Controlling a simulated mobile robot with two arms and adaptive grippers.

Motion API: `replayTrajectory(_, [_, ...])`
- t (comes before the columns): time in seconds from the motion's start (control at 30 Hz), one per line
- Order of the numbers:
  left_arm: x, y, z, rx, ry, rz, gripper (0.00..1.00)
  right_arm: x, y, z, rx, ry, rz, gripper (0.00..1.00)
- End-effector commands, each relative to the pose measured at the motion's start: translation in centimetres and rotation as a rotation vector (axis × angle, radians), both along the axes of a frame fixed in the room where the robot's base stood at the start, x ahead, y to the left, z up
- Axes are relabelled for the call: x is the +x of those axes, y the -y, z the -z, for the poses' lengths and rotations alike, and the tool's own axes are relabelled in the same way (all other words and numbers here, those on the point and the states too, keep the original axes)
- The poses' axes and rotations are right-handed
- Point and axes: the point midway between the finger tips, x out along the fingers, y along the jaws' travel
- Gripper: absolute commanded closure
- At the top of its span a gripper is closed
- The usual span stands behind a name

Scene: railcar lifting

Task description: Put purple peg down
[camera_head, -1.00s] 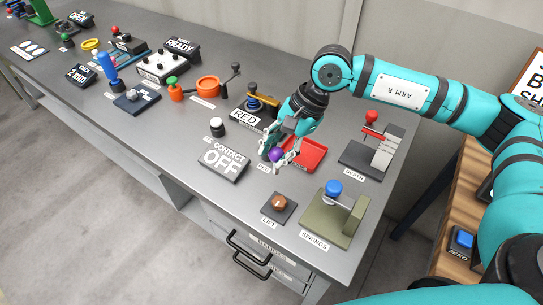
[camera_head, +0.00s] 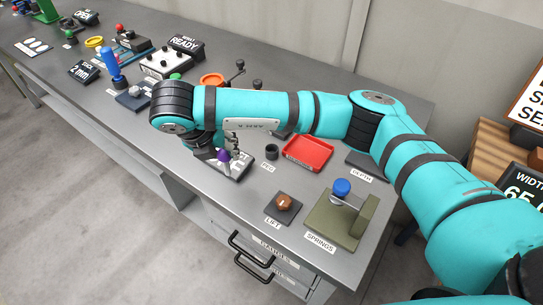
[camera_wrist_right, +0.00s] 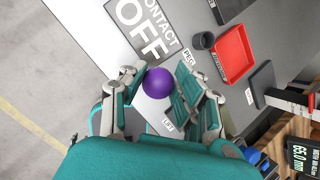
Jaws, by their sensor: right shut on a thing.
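The purple peg (camera_head: 223,156) shows as a round purple knob in my right gripper (camera_head: 229,150), in front of the CONTACT OFF sign in the head view. In the right wrist view the purple peg (camera_wrist_right: 157,83) sits between the fingers of my right gripper (camera_wrist_right: 157,92), which is shut on it. The peg's lower part is hidden. A dark round holder (camera_head: 271,151) with a PEG label stands to the right of the gripper, apart from it. The holder also shows in the wrist view (camera_wrist_right: 204,40). My left gripper is not in view.
A red tray (camera_head: 307,153) lies right of the holder. The CONTACT OFF sign (camera_head: 240,167) is partly hidden by my gripper. The LIFT button (camera_head: 284,203) and SPRINGS stand (camera_head: 352,222) are nearer the front. My right arm covers the table's middle and part of the DEPTH device.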

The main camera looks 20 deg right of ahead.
Motion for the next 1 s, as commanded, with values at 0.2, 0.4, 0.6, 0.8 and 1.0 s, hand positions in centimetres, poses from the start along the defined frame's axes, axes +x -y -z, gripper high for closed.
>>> replayTrajectory(0.2, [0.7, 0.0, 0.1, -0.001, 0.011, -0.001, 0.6, 0.4, -0.9, 0.0, 0.002, -0.001, 0.2, 1.0])
replayTrajectory(0.4, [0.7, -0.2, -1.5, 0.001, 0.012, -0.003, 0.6, 2.1, 3.0, -0.1, 0.0, -0.001, 0.219, 1.0])
replayTrajectory(0.6, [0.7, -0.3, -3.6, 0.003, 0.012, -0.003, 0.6, 4.3, 7.9, 0.4, 0.001, -0.002, 0.217, 1.0])
replayTrajectory(0.8, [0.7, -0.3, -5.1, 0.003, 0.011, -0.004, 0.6, 6.2, 11.9, 1.0, 0.001, -0.002, 0.212, 1.0])
replayTrajectory(1.0, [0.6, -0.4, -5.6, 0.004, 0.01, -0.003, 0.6, 6.9, 13.3, 1.5, 0.002, -0.001, 0.208, 1.0])
